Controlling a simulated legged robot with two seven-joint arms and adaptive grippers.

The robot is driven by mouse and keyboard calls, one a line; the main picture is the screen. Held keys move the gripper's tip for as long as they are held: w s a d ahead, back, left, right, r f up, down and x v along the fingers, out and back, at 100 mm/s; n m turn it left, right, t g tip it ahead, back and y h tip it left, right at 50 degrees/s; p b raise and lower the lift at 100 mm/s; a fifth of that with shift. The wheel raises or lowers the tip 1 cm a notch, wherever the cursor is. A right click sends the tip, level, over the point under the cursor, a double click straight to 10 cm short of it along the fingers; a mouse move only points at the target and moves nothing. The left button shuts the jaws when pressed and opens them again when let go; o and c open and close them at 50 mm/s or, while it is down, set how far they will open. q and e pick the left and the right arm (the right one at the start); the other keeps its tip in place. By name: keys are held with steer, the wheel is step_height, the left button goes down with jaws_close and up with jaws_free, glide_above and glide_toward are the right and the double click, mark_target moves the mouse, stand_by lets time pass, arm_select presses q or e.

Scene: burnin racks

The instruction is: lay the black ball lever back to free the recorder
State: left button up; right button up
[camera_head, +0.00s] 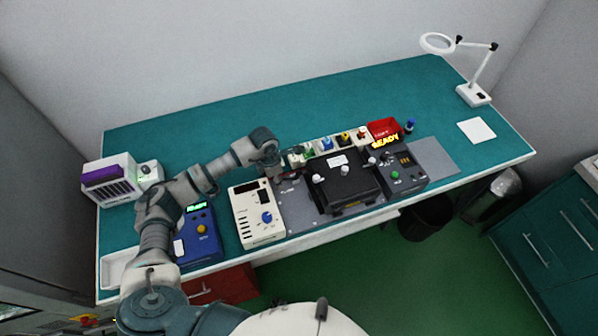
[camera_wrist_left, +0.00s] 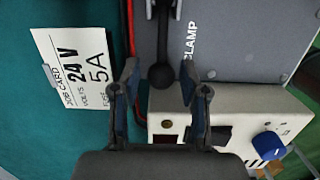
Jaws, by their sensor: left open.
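The black ball lever (camera_wrist_left: 161,75) stands beside the word CLAMP on a grey plate (camera_wrist_left: 225,40) in the left wrist view. My left gripper (camera_wrist_left: 158,82) is open, with one finger on each side of the ball; I cannot tell whether either touches it. In the head view my left gripper (camera_head: 277,174) is over the left end of the grey plate, and the lever cannot be made out there. The black boxy unit, seemingly the recorder (camera_head: 347,188), sits on the plate to the right of the gripper. My right gripper is not in view.
A cream meter box with a blue knob (camera_head: 257,226) stands close below the gripper. A job card (camera_wrist_left: 75,70) reads 24 V, 5A. A blue box (camera_head: 203,246) lies under my left arm. A dark READY unit (camera_head: 405,172) stands right of the recorder. The back of the green bench (camera_head: 290,110) is clear.

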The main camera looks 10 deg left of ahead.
arm_select(q)
steer(key=shift+r+p, duration=2.2)
steer(key=shift+r, duration=2)
steer(key=shift+s+f, duration=0.1)
